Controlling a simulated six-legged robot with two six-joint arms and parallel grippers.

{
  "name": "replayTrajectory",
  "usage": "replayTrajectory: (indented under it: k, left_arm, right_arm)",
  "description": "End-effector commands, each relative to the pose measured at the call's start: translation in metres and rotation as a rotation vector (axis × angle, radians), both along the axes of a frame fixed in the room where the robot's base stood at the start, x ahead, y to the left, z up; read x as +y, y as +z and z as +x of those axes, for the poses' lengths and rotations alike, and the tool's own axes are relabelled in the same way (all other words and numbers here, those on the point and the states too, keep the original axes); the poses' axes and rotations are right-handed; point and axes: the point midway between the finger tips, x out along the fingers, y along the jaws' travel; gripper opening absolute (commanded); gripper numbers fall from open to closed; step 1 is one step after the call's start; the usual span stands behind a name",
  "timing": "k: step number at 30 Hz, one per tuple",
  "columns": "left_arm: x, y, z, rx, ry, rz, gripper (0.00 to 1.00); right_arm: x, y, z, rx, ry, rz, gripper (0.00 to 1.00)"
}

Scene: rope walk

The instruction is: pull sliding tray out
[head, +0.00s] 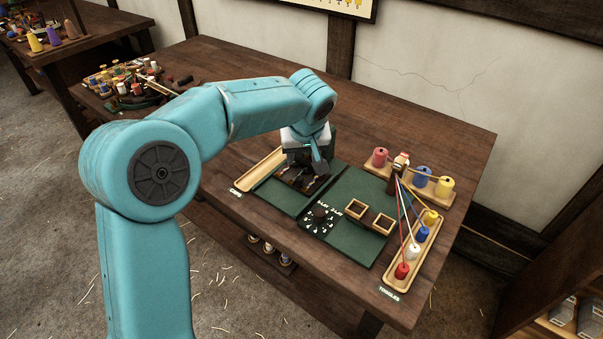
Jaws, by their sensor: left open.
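My left gripper (303,172) reaches down over the dark green work mat (352,190) on the table. It is open, with its jaws low over a dark, tray-like piece (318,185) near the mat's left part. The gripper and arm hide much of this piece, and I cannot tell whether the jaws touch it. I cannot tell for sure whether it is the sliding tray. A long light wooden trough (258,170) lies to the left of the gripper. My right gripper is not in view.
Two small square wooden frames (371,219) and a black dial plate (320,217) lie on the mat. At right are a tray of coloured spools (403,271), stretched cords and a rack (437,194). Bobbins (122,88) crowd the back left. The table's far right is clear.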

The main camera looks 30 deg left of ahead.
Motion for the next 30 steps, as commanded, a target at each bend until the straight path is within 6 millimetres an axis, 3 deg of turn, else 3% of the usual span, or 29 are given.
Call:
replayTrajectory:
  k: [9,15,21,29,30]
  left_arm:
    - [0.02,-0.073,0.021,0.006,0.001,0.0,0.48]
    - [0.028,-0.104,0.033,0.003,0.001,0.0,0.48]
    - [0.032,-0.117,0.039,0.001,0.0,0.001,0.48]
    - [0.032,-0.118,0.04,0.001,-0.001,0.001,0.48]
    - [0.032,-0.118,0.04,0.001,-0.001,0.001,0.35]
  right_arm:
    - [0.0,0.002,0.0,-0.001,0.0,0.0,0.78]
    - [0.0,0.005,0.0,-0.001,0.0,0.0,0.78]
    - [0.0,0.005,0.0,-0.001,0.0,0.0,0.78]
    - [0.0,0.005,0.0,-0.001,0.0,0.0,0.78]
    - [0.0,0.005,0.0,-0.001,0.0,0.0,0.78]
